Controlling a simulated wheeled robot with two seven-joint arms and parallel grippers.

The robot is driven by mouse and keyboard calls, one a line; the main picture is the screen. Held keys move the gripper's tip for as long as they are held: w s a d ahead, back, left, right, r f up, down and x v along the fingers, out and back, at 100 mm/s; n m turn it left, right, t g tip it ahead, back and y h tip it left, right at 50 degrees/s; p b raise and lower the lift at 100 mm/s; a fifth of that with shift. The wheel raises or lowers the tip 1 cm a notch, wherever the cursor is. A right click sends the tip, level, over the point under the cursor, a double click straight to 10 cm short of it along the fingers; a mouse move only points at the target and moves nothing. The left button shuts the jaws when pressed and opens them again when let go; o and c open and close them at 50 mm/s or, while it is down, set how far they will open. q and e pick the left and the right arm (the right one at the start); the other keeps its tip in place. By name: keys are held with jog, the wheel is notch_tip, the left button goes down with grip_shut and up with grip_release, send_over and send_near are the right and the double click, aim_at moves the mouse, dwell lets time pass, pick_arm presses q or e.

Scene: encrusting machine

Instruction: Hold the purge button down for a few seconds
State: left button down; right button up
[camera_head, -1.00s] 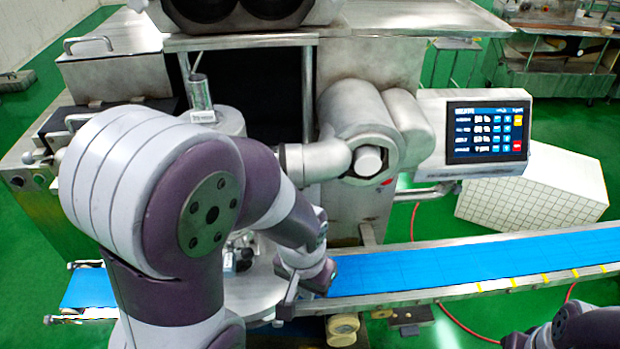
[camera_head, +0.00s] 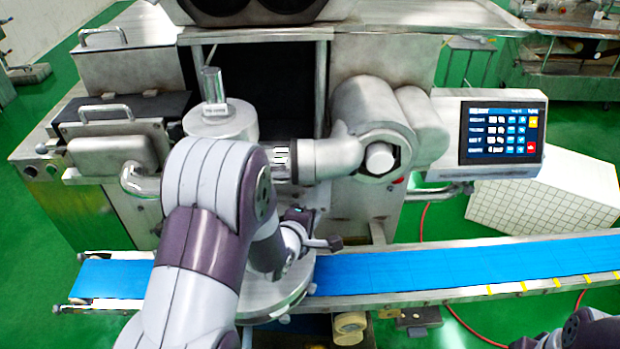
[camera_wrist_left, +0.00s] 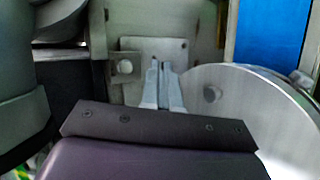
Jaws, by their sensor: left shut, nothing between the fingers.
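The touch screen (camera_head: 503,132) on the control panel at the right shows several small coloured keys, too small to read, so I cannot tell which is the purge button. My left gripper (camera_head: 330,243) is in front of the machine, above the round metal plate (camera_head: 297,292), well left of and below the screen. In the left wrist view its two fingers (camera_wrist_left: 160,68) are together with nothing between them. They point towards a metal plate with a bracket (camera_wrist_left: 123,66) and touch no button that I can see. Only a part of my right arm shows at the bottom right.
A blue conveyor belt (camera_head: 450,268) runs across the front. A rounded motor housing (camera_head: 372,115) and pipe (camera_head: 325,160) stand between my left gripper and the screen. A white tiled box (camera_head: 550,200) lies on the green floor behind the panel.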

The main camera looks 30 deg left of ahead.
pick_arm(q)
jog(key=w+a, duration=0.4)
jog(key=w, duration=0.3)
jog(key=shift+w+a+b, duration=0.25)
jog(key=shift+a+b, duration=0.1)
jog(key=shift+a, duration=0.05)
dwell(1.8)
jog(key=shift+w+a, duration=0.2)
jog(key=shift+w, duration=0.15)
jog(key=shift+w+a+p, duration=0.2)
jog(key=shift+w+p, duration=0.1)
jog(key=shift+w, duration=0.05)
dwell(1.9)
jog(key=shift+s+d, duration=0.1)
jog(key=shift+s, duration=0.05)
dwell(1.9)
jog(key=shift+s+d, duration=0.3)
jog(key=shift+s, duration=0.25)
